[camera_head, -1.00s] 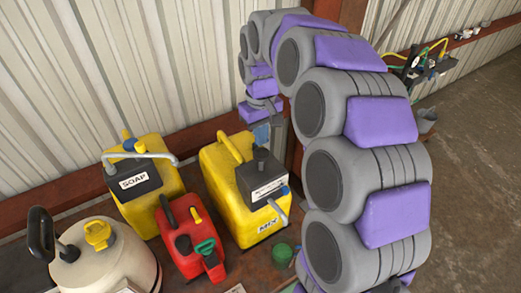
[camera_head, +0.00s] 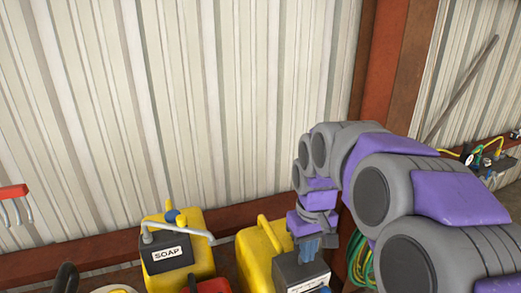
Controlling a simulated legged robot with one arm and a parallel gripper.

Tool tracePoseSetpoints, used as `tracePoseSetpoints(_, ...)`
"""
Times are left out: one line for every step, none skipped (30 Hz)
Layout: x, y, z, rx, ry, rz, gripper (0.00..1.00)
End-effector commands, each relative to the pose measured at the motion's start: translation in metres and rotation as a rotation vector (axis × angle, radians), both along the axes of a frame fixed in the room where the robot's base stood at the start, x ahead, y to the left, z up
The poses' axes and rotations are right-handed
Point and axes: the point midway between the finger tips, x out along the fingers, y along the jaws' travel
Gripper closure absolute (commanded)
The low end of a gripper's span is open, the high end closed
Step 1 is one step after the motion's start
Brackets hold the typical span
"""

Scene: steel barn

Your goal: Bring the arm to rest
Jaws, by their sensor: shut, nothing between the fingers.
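My arm, with grey segments and purple covers, arches in from the lower right. Its far end curls down toward the wall side. My gripper (camera_head: 309,248) hangs at that end, pointing down, small in the picture. It is shut and holds nothing. It overlaps the dark top of the yellow mix canister (camera_head: 250,252) in the picture. I cannot tell whether they touch.
A yellow soap canister (camera_head: 203,252) with a grey spout stands left of the mix canister. A red can (camera_head: 213,286) shows at the bottom edge. Behind are a corrugated wall (camera_head: 200,100) and a rust-red post (camera_head: 392,70). A green hose (camera_head: 358,262) hangs near my arm.

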Motion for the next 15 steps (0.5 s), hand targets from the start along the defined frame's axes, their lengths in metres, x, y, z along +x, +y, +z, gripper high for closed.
tracePoseSetpoints(-0.021,0.0,-0.021,-0.001,0.003,-0.01,1.0)
tracePoseSetpoints(-0.033,0.001,-0.03,-0.002,0.012,-0.016,1.0)
tracePoseSetpoints(-0.047,0.001,-0.04,-0.004,0.017,-0.027,1.0)
tracePoseSetpoints(-0.059,0.001,-0.048,-0.004,0.023,-0.036,1.0)
tracePoseSetpoints(-0.071,0.001,-0.057,-0.005,0.033,-0.045,1.0)
tracePoseSetpoints(-0.086,0.001,-0.068,-0.007,0.037,-0.057,1.0)
tracePoseSetpoints(-0.098,0.001,-0.077,-0.009,0.044,-0.067,1.0)
tracePoseSetpoints(-0.109,0.0,-0.086,-0.011,0.051,-0.078,1.0)
tracePoseSetpoints(-0.124,0.0,-0.098,-0.013,0.055,-0.093,1.0)
tracePoseSetpoints(-0.137,0.0,-0.108,-0.014,0.061,-0.105,1.0)
tracePoseSetpoints(-0.148,-0.001,-0.118,-0.017,0.065,-0.118,1.0)
tracePoseSetpoints(-0.164,-0.002,-0.131,-0.019,0.074,-0.135,1.0)
tracePoseSetpoints(-0.176,-0.002,-0.141,-0.02,0.08,-0.148,1.0)
tracePoseSetpoints(-0.187,-0.003,-0.151,-0.021,0.086,-0.163,1.0)
tracePoseSetpoints(-0.202,-0.004,-0.164,-0.024,0.096,-0.182,1.0)
